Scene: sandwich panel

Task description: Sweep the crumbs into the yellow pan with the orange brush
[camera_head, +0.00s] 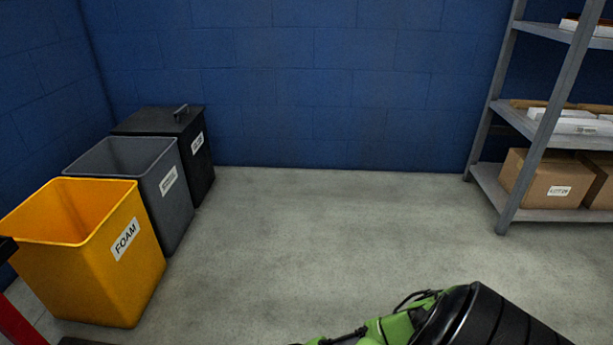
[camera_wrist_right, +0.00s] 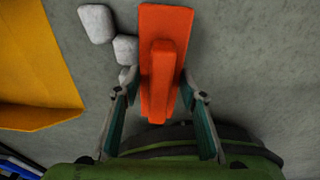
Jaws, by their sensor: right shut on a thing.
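In the right wrist view, the orange brush (camera_wrist_right: 165,50) is held between the fingers of my right gripper (camera_wrist_right: 160,88), which is shut on its raised handle. Pale grey crumbs (camera_wrist_right: 97,24) lie on the grey floor just left of the brush; one is partly hidden by the left finger. The yellow pan (camera_wrist_right: 35,75) is at the left edge, apart from the crumbs, and only part of it shows. In the head view, only my green and black right arm shows at the bottom; the brush, pan and crumbs are out of that view. My left gripper is not seen.
In the head view, a yellow bin (camera_head: 85,265) labelled FOAM, a grey bin (camera_head: 165,205) and a black lidded bin (camera_head: 190,130) stand at the left. A metal shelf (camera_head: 555,105) with cardboard boxes (camera_head: 545,185) is at the right. The floor (camera_head: 320,230) between is clear.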

